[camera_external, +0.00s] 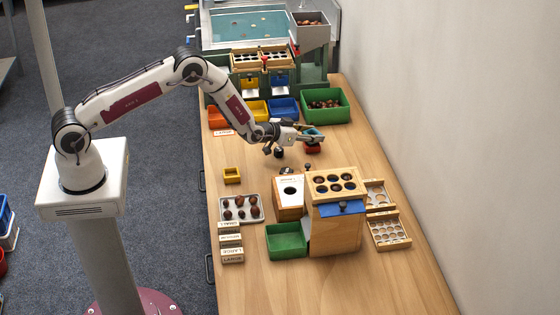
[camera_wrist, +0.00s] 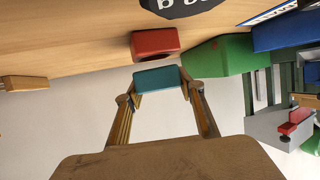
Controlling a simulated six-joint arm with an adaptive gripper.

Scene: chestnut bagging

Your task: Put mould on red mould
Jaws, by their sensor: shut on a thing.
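My gripper (camera_external: 306,132) is shut on a teal mould (camera_wrist: 157,77), with one finger on each side of it in the wrist view. The teal mould (camera_external: 315,132) also shows in the external view. The red mould (camera_external: 312,148) stands on the table, and the teal mould appears just above it there. In the wrist view the red mould (camera_wrist: 155,43) shows right beyond the teal one. Whether the two touch, I cannot tell.
A green bin (camera_external: 347,113) with chestnuts stands behind the moulds. Blue (camera_external: 284,107), yellow and orange bins stand to its left. A small dark object (camera_external: 279,153) lies left of the red mould. A wooden box with holes (camera_external: 336,220) stands in front.

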